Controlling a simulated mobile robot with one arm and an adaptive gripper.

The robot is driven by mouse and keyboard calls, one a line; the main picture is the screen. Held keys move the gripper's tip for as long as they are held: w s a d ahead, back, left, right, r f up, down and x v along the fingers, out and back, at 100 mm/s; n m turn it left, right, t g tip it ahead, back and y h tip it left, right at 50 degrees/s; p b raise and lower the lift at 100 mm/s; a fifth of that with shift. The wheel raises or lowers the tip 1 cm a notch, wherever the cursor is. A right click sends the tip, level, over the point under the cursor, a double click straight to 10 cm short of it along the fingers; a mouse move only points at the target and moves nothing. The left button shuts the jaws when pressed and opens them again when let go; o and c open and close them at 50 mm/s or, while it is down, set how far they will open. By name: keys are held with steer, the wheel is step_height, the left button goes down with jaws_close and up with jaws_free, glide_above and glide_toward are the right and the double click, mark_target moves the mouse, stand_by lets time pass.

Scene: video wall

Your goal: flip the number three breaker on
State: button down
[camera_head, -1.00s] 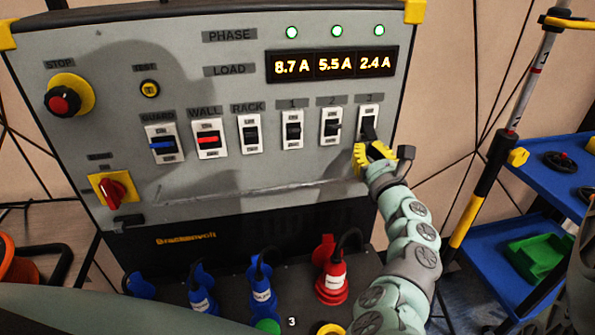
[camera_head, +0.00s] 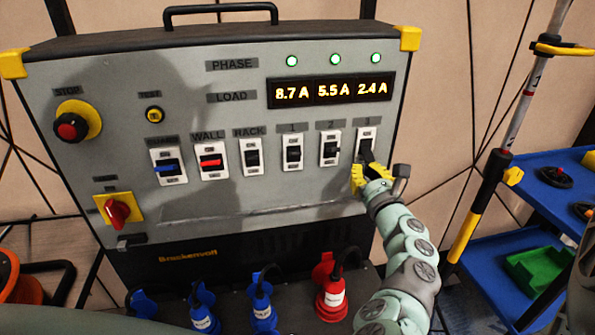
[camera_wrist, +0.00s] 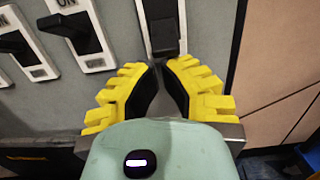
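The number three breaker (camera_head: 367,136) is the rightmost switch on the grey panel, a black lever in a white plate. It also shows in the wrist view (camera_wrist: 165,36) at the top centre, its upper end cut off. My gripper (camera_head: 366,164) is at the breaker's lower end and hides part of it. In the wrist view the yellow, black-padded fingertips (camera_wrist: 163,64) are close together just below the lever, with nothing seen between them. I cannot tell whether they touch it or which way the lever is set.
Breaker two (camera_head: 330,148) and breaker one (camera_head: 293,152) are close on the left. A display (camera_head: 331,90) reads 8.7 A, 5.5 A and 2.4 A under three lit green lamps. Plugs, including a red one (camera_head: 331,297), stand below. A blue cart (camera_head: 555,190) is at right.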

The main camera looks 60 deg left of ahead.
steer(key=shift+d+r+h+p, duration=0.25)
steer(key=shift+r+h+p, duration=0.35)
steer(key=shift+p, duration=2.35)
steer(key=p, duration=0.2)
steer(key=h+p, duration=0.1)
steer(key=p, duration=0.1)
steer(key=shift+s+d+r+g, duration=0.1)
steer(key=shift+d+r+g, duration=0.1)
steer(key=shift+r+g, duration=0.2)
steer(key=h+p, duration=0.1)
steer(key=p, duration=0.2)
steer(key=r+p, duration=0.1)
steer(key=p, duration=0.2)
steer(key=shift+d+g+h, duration=0.25)
steer(key=shift+g+h, duration=0.05)
steer(key=shift+h, duration=0.1)
steer(key=h+p, duration=0.1)
steer(key=p, duration=0.3)
steer(key=shift+s+d+g+p, duration=0.1)
steer(key=shift+s+g+p, duration=0.05)
steer(key=shift+g+p, duration=0.25)
steer(key=shift+d+h+p, duration=0.1)
steer(key=shift+h+p, duration=0.7)
steer(key=shift+p, duration=0.3)
steer(key=shift+s+r+g, duration=0.1)
steer(key=shift+g, duration=0.2)
